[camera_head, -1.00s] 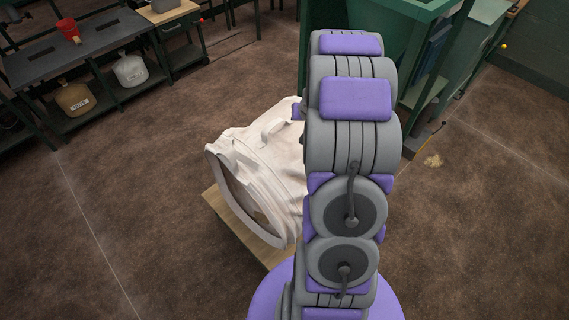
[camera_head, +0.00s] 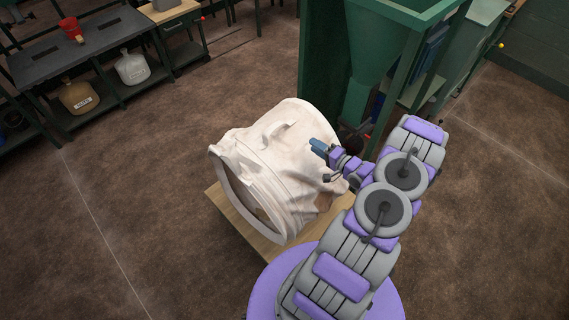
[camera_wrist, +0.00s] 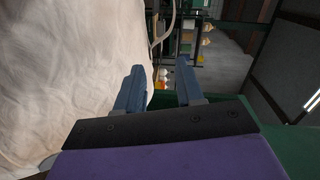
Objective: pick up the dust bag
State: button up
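The dust bag (camera_head: 275,155) is a large off-white cloth bag with loop handles, lying tilted on a low wooden pallet (camera_head: 247,232) in the head view. One handle (camera_head: 281,134) stands up on its top. My gripper (camera_head: 318,148) is at the bag's right side in the head view. In the wrist view the bag's cloth (camera_wrist: 60,75) fills the left. There my gripper (camera_wrist: 160,78) has its two blue fingers apart, with nothing between them. A thin pale strap (camera_wrist: 160,30) hangs beyond the fingertips. Whether a finger touches the cloth I cannot tell.
A green hopper machine (camera_head: 375,60) stands close behind my gripper. A dark workbench (camera_head: 85,45) with a red cup (camera_head: 70,29) and jugs (camera_head: 131,67) below is at the upper left. The floor to the left is clear.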

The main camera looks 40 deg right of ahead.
jog(key=s+a, duration=0.1)
jog(key=t, duration=0.1)
send_near(283, 133)
jog(key=shift+m, duration=0.4)
jog(key=w+r, duration=0.4)
jog(key=shift+b, duration=0.3)
jog(key=shift+w+a+b, duration=0.1)
jog(key=shift+w+a, duration=0.05)
jog(key=shift+w, duration=0.8)
jog(key=shift+w+a+b, duration=0.1)
jog(key=shift+w+a, duration=0.1)
jog(key=shift+w, duration=0.8)
jog(key=shift+w+a+b, duration=0.1)
jog(key=shift+w+a, duration=0.05)
jog(key=shift+w, duration=0.8)
grip_shut()
